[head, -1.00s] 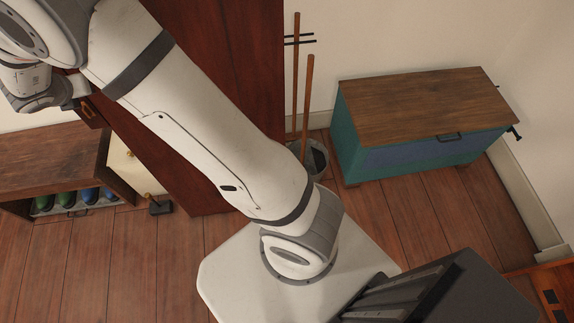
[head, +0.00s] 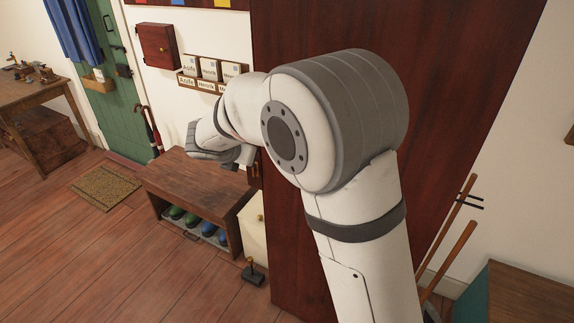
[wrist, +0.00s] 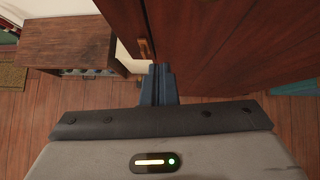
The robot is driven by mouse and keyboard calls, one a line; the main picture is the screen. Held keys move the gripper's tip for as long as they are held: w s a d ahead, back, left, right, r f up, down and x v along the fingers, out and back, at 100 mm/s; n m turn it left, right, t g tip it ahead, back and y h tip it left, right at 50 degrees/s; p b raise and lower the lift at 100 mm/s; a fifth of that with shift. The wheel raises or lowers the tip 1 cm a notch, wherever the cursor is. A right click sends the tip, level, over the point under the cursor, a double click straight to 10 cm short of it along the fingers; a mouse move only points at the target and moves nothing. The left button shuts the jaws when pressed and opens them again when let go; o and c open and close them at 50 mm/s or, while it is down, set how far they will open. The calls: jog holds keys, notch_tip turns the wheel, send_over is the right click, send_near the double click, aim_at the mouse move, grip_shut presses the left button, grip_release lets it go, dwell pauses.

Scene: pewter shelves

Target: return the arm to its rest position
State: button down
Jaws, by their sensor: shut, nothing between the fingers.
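My white and grey arm (head: 355,240) rises through the middle of the head view and bends over to the left at its elbow. Its far end points left, in front of the dark red cabinet. In the wrist view my gripper (wrist: 159,72) shows as blue-grey fingers close together, with nothing between them. In the head view the fingers are mostly hidden by the wrist.
A wooden shoe bench (head: 195,183) with several boots stands left of the tall cabinet (head: 460,100). A doormat (head: 105,189) lies by the green door (head: 107,60). Long wooden handles (head: 448,245) and a teal chest (head: 510,292) are at right. The floor at lower left is clear.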

jog(key=s+d+r+n+t+y, duration=0.2)
jog(key=s+r+n+y, duration=0.15)
jog(key=r+n, duration=0.55)
jog(key=s+d+r+n+t+y, duration=0.2)
jog(key=d+r+n+y, duration=0.3)
jog(key=n, duration=0.7)
jog(key=s+d+f+n+g+h, duration=0.1)
jog(key=s+d+f+n+g, duration=0.2)
jog(key=s+n, duration=0.3)
jog(key=s+d+f+n+g+h, duration=0.2)
jog(key=s+d+n, duration=0.4)
jog(key=s, duration=0.5)
jog(key=s+d+f+n+g+h, duration=0.1)
jog(key=s+d+f+n+g, duration=0.2)
jog(key=s+d+f+n, duration=0.2)
jog(key=s+n, duration=0.3)
jog(key=shift+s+d+f+g+h, duration=0.2)
jog(key=shift+d+f+g+h, duration=0.05)
jog(key=shift+f+g+h, duration=0.15)
